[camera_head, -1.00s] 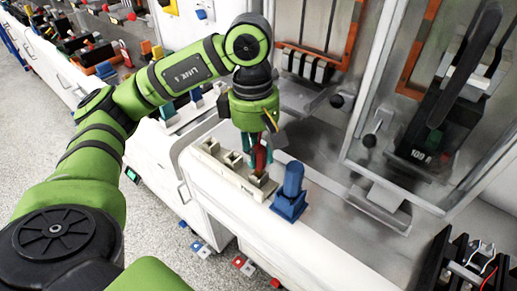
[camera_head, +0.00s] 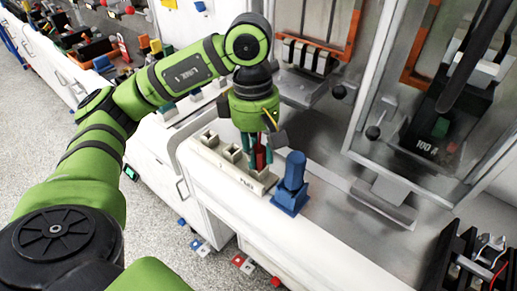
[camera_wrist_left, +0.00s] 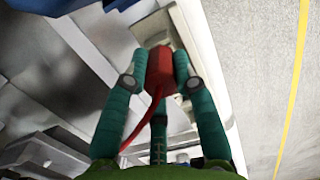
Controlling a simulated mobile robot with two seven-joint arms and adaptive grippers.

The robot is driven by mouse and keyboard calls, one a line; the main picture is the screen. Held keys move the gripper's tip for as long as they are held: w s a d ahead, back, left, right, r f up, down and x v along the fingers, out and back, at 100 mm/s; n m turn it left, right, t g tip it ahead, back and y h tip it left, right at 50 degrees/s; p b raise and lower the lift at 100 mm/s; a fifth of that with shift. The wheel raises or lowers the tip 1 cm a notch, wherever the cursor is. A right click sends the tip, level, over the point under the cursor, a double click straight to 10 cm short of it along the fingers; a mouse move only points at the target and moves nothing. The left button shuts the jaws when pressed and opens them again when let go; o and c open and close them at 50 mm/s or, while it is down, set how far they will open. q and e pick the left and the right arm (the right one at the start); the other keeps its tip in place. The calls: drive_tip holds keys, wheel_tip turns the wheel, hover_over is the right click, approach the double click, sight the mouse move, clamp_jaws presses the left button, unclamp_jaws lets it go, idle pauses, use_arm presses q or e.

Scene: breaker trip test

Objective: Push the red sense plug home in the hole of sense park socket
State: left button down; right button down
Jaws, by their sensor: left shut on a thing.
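The red sense plug (camera_head: 260,157) is between the teal fingers of my left gripper (camera_head: 257,155), which is shut on it. In the left wrist view the red plug (camera_wrist_left: 159,70) with its red cable sits between the fingers (camera_wrist_left: 158,85). The white sense park socket block (camera_head: 228,165) lies on the bench ledge, with several raised square sockets in a row. The plug is upright over the block's right end socket. The fingers hide its tip, so I cannot tell how deep it sits. My right gripper is not in view.
A blue plug-like part on a square base (camera_head: 291,185) stands just right of the block, close to my gripper. A glass-fronted cabinet with a black breaker (camera_head: 450,115) is at the right. The white ledge (camera_head: 330,240) in front is clear.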

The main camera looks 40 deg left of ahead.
use_arm(q)
drive_tip(key=c, duration=0.9)
unclamp_jaws()
drive_tip(key=shift+w+a+r, duration=0.1)
drive_tip(key=shift+a+r, duration=0.1)
drive_tip(key=shift+r, duration=1.8)
drive_tip(key=shift+w+a+r, duration=0.1)
drive_tip(key=shift+a+r, duration=0.1)
drive_tip(key=shift+r, duration=1.75)
drive_tip(key=shift+a+r, duration=0.2)
drive_tip(key=shift+r, duration=1.8)
drive_tip(key=o, duration=0.9)
drive_tip(key=shift+r, duration=0.1)
